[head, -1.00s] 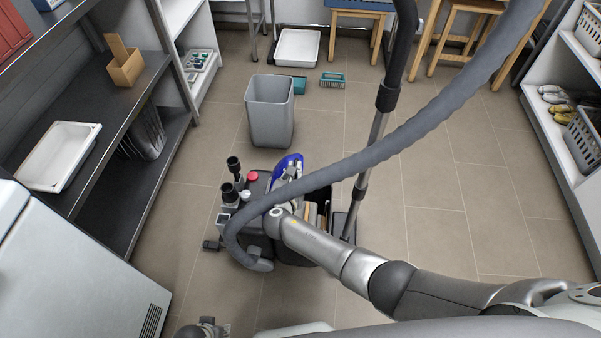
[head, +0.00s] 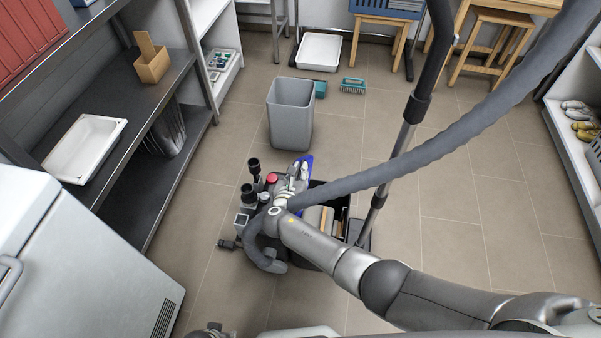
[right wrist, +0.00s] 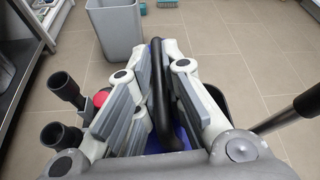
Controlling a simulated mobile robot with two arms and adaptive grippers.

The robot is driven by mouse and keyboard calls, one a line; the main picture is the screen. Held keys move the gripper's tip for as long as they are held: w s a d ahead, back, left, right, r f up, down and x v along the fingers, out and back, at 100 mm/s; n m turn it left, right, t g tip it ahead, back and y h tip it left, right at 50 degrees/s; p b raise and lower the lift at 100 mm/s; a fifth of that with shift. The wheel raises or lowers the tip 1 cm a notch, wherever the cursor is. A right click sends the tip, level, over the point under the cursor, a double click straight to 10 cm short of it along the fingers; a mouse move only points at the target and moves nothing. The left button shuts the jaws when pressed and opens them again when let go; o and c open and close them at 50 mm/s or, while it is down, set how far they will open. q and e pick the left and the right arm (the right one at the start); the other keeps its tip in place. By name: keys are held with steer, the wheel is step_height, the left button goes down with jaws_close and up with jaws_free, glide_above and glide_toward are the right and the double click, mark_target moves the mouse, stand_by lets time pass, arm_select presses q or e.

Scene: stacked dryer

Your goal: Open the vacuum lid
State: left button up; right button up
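The vacuum (head: 268,205) stands on the floor, a dark body with black ports, a red knob and a grey hose (head: 430,145). Its blue lid (head: 306,166) is raised and tilted, and the bin beside it is open with brown items inside. My right gripper (head: 294,178) is at the lid. In the right wrist view its two fingers are apart, on either side of a black handle bar (right wrist: 158,95), with blue lid (right wrist: 181,136) showing between them. Firm contact with the bar cannot be told. A grey part, seemingly my left gripper (head: 210,329), is cut off at the bottom edge.
A grey waste bin (head: 291,115) stands behind the vacuum. The vacuum's wand (head: 400,140) rises at its right, and the hose crosses above my right arm. A dark shelf (head: 160,100) and a white appliance (head: 90,260) line the left. Floor on the right is clear.

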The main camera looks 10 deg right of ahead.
steer(key=shift+o, duration=0.9)
steer(key=v, duration=1.2)
steer(key=shift+f, duration=0.1)
